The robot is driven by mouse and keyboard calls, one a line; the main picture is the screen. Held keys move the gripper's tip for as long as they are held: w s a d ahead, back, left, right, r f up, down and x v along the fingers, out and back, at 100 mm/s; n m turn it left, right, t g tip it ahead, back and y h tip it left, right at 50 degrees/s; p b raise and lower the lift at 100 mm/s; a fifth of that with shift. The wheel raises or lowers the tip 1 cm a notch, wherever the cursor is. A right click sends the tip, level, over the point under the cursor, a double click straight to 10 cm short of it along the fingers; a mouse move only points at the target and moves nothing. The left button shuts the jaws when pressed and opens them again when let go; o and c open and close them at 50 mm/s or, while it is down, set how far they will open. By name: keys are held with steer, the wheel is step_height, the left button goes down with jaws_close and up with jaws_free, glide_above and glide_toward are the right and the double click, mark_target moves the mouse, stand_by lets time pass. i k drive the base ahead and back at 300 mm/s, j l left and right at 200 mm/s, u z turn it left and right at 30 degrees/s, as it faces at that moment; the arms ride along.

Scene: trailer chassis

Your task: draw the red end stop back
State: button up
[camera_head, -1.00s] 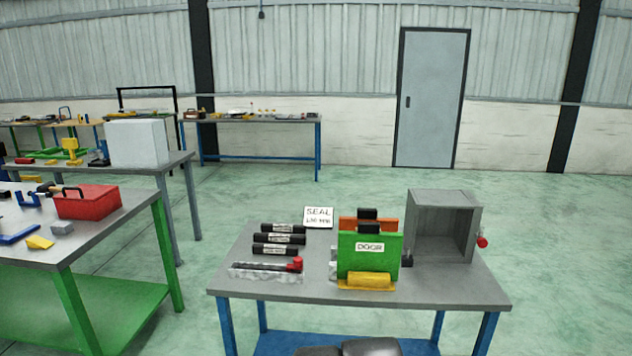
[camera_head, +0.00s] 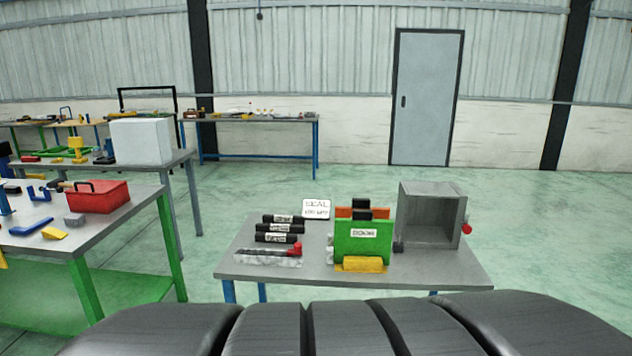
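Two red parts show on the work table (camera_head: 315,272), and I cannot tell which is the end stop. A red knob (camera_head: 467,229) sticks out at the right side of an open-fronted grey box (camera_head: 402,215). My gripper is not in view. Large dark rounded parts, probably my own arm, fill the bottom edge and are apart from both in the picture.
A green panel marked DOOR (camera_head: 362,245) stands mid-table, with a yellow block (camera_head: 361,265) before it and an orange panel (camera_head: 343,212) behind. Several black labelled cylinders (camera_head: 276,238) lie at left near a SEAL sign (camera_head: 316,209). Floor is clear between this table and the green-legged bench (camera_head: 172,247).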

mark_target(298, 249)
steer(key=i, duration=0.35)
steer(key=k+u, duration=0.1)
steer(key=k, duration=0.25)
steer(key=k+l+z, duration=0.15)
steer(key=i+j+u, duration=0.4)
steer(key=i+j, duration=0.4)
steer(key=i, duration=0.15)
